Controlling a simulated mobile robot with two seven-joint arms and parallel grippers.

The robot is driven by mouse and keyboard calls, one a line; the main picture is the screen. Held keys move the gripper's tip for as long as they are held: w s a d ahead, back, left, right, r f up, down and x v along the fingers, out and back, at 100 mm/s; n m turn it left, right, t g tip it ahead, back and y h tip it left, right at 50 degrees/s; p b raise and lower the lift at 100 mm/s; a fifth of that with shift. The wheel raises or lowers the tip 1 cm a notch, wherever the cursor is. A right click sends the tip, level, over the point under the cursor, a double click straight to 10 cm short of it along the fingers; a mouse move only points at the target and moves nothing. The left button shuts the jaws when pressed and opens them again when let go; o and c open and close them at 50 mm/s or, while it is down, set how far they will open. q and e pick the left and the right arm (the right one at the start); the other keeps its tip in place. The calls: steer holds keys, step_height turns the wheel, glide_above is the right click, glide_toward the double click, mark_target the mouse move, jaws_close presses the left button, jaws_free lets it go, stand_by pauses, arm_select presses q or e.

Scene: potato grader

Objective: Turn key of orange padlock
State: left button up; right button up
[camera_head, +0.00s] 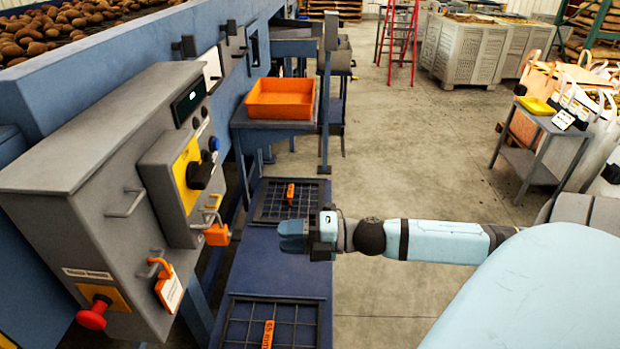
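An orange padlock (217,235) hangs from a metal hasp at the lower right of the yellow switch panel (187,175) on the grey control cabinet. I cannot make out a key in it. A second orange lock with an orange-and-white tag (169,290) hangs lower on the cabinet front. My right gripper (284,236) points left toward the cabinet, to the right of the padlock and apart from it. Its blue fingers lie close together, and I cannot tell whether there is a gap. I see nothing held in it. My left gripper is not in view.
A red stop knob (93,315) and grab handles stick out of the cabinet (60,205). An orange bin (281,98) stands on a blue ledge behind. Sizing grids (285,322) lie on the blue surface below. The concrete floor (400,150) to the right is open.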

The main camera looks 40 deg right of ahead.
steer(key=shift+v, duration=2.05)
step_height(320, 180, down, 8)
steer(key=s+m+t+h+p, duration=0.2)
steer(key=m+h, duration=0.3)
steer(key=m, duration=0.5)
steer(key=s+a+f+m+g+h+p, duration=0.1)
steer(key=s+a+f+m+g+h, duration=0.1)
steer(key=a+f+m, duration=0.4)
steer(key=s+a+f+m+g+h+p, duration=0.1)
steer(key=s+a+f+m, duration=0.4)
steer(key=a, duration=0.5)
steer(key=f+m+p, duration=0.1)
steer(key=m, duration=0.1)
steer(key=shift+f+m+g+h, duration=0.35)
steer(key=shift+m+g+h, duration=0.05)
steer(key=shift+o, duration=0.6)
steer(key=shift+s, duration=0.1)
